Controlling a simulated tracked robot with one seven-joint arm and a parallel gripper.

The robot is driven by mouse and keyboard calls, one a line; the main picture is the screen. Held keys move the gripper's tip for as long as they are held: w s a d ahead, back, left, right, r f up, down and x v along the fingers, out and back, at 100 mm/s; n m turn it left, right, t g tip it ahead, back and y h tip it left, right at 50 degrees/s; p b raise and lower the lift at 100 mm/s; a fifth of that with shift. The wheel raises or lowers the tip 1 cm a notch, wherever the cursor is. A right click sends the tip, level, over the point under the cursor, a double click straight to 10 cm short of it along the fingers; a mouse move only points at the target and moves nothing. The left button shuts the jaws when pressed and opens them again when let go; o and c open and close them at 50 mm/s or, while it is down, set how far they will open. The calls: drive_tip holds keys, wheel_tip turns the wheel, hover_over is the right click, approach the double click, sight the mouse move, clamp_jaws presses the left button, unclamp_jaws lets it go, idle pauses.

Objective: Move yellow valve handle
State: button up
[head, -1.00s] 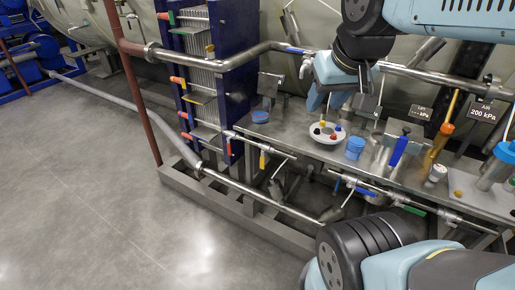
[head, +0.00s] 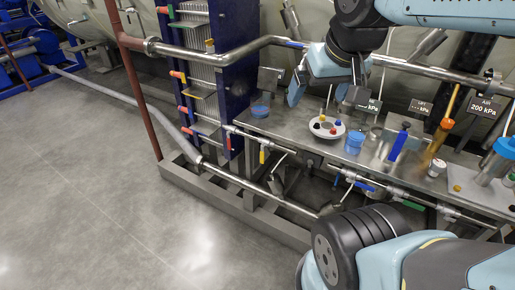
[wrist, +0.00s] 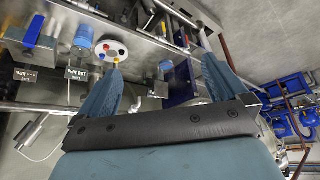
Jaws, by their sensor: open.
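A small yellow valve handle (head: 262,157) hangs down from the pipe just below the bench's front edge, left of centre in the head view. My gripper (head: 318,107) is open and empty above the bench, to the right of and higher in the picture than this handle. Its two blue fingers are spread apart in the wrist view (wrist: 161,62), with nothing held between them. A longer yellow lever (head: 452,101) stands upright at the right of the bench.
A blue plate rack (head: 232,70) stands left. A pipe (head: 390,65) runs behind my gripper. Open floor (head: 90,200) lies at the left.

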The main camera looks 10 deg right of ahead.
idle(0.4)
drive_tip(key=shift+w, duration=0.2)
drive_tip(key=c, duration=0.3)
drive_tip(key=shift+n+g+h, duration=0.3)
drive_tip(key=shift+n+g, duration=0.3)
drive_tip(key=shift+g, duration=0.3)
drive_tip(key=w+f, duration=0.2)
drive_tip(key=w, duration=0.1)
drive_tip(key=w+d+f, duration=0.1)
drive_tip(key=w, duration=0.1)
drive_tip(key=c, duration=0.6)
drive_tip(key=shift+n+g+h, duration=0.7)
drive_tip(key=shift+g, duration=0.2)
drive_tip(key=w+f, duration=0.4)
drive_tip(key=w, duration=0.1)
drive_tip(key=shift+w+d+f, duration=0.1)
drive_tip(key=shift+w+f, duration=0.1)
drive_tip(key=shift+f, duration=0.15)
drive_tip(key=shift+c, duration=0.3)
drive_tip(key=w+a+f+n+g+h, duration=0.15)
drive_tip(key=w+f+n+h, duration=0.25)
drive_tip(key=w+f, duration=0.65)
drive_tip(key=n+t+h, duration=0.7)
drive_tip(key=n+t, duration=0.5)
drive_tip(key=n, duration=0.8)
approach(262, 155)
drive_tip(key=x, duration=1.2)
drive_tip(key=shift+w+f, duration=0.15)
drive_tip(key=shift+f, duration=0.05)
drive_tip(key=shift+c, duration=0.2)
